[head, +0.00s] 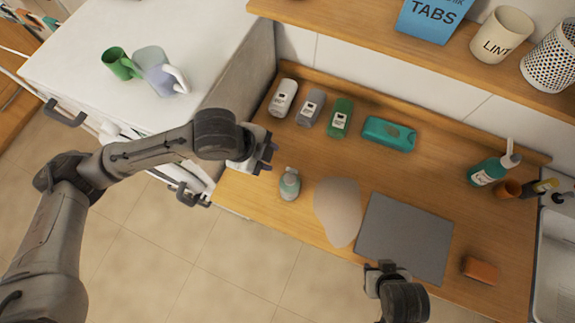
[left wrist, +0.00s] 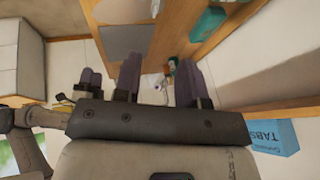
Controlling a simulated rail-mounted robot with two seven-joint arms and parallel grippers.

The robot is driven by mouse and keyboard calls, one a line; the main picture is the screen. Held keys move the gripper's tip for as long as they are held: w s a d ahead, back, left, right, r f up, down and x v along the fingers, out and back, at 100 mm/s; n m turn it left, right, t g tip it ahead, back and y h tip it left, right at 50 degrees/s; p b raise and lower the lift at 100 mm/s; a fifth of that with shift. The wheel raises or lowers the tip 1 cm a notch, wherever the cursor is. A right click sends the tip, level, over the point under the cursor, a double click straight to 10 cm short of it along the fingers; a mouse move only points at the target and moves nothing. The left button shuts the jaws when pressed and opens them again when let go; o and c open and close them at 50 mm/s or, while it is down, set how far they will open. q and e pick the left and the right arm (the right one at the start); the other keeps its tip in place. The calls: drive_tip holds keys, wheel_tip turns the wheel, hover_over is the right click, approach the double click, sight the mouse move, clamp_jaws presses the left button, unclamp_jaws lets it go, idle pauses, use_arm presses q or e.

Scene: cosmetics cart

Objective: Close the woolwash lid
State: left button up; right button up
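No label reading woolwash is legible, so I cannot tell which container it is. A small grey-green bottle (head: 290,186) stands near the counter's front left edge; whether its lid is shut is too small to tell. White (head: 283,99), grey (head: 311,108) and green (head: 340,118) bottles are at the back left. A teal box (head: 389,134) lies beside them. My left gripper (head: 268,155) is open and empty, above and to the upper left of the small bottle. Its separated fingers show in the left wrist view (left wrist: 158,80). My right gripper (head: 380,268) is by the grey mat's front edge; its opening is unclear.
The wooden counter (head: 240,188) also holds a beige rounded shape (head: 338,210), a grey mat (head: 405,237), an orange-brown block (head: 481,269) and a teal pump bottle (head: 490,170). A shelf (head: 400,55) overhangs the back. A white cabinet with cups (head: 121,64) is left.

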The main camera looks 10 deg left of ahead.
sight(291, 170)
use_arm(q)
drive_tip(key=x, duration=0.4)
drive_tip(key=p+x, duration=0.1)
drive_tip(key=x, duration=0.3)
drive_tip(key=s+p+x, duration=0.1)
drive_tip(key=x, duration=0.3)
drive_tip(key=shift+w+f, duration=0.1)
drive_tip(key=shift+f, duration=0.15)
drive_tip(key=shift+w+d+f, duration=0.15)
drive_tip(key=shift+d+f, duration=0.1)
drive_tip(key=shift+f, duration=0.35)
drive_tip(key=shift+c, duration=0.3)
clamp_jaws()
